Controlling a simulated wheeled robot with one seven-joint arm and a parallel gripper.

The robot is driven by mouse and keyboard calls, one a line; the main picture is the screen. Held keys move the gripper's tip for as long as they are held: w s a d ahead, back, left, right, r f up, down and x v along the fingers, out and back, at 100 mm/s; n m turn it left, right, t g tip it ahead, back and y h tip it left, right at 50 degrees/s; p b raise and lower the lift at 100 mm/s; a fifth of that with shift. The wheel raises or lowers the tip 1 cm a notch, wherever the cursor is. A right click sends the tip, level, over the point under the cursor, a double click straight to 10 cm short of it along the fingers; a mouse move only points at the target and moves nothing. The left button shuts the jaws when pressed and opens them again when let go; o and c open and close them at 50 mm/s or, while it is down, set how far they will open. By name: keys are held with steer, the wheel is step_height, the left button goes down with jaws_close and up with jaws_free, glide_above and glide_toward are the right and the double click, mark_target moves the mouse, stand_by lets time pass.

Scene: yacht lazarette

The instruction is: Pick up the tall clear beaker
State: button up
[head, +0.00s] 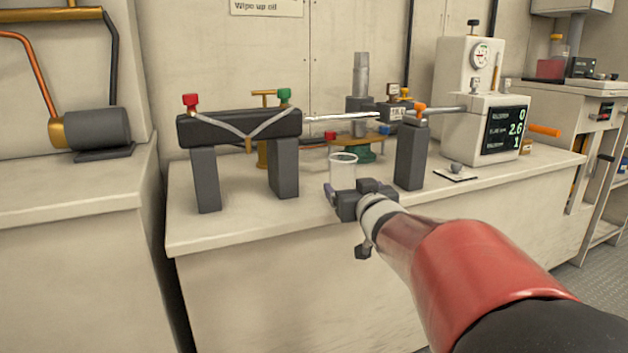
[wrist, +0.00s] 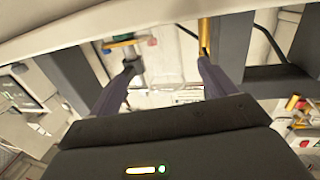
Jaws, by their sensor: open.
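The tall clear beaker (head: 343,171) stands upright near the front of the bench in the head view, with a pale rim. My gripper (head: 351,189) is open, just in front of the beaker's lower part, and hides its base. In the wrist view the two fingers of my gripper (wrist: 166,64) are spread apart.
A dark post (head: 411,156) stands close to the right of the beaker. A black bar on two dark legs (head: 240,127) stands to the left. Behind are a small wooden platform (head: 362,138) and a white instrument with a display (head: 486,128). The bench front edge (head: 230,240) is clear at left.

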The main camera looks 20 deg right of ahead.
mark_target(339, 174)
steer(key=shift+w+d+r+t+y, duration=0.1)
steer(key=shift+w+d+t+y, duration=0.05)
steer(key=shift+w, duration=0.35)
steer(key=shift+w+d+t+y, duration=0.15)
steer(key=shift+w, duration=0.3)
steer(key=w, duration=0.7)
steer(key=shift+d, duration=0.25)
steer(key=c, duration=1.1)
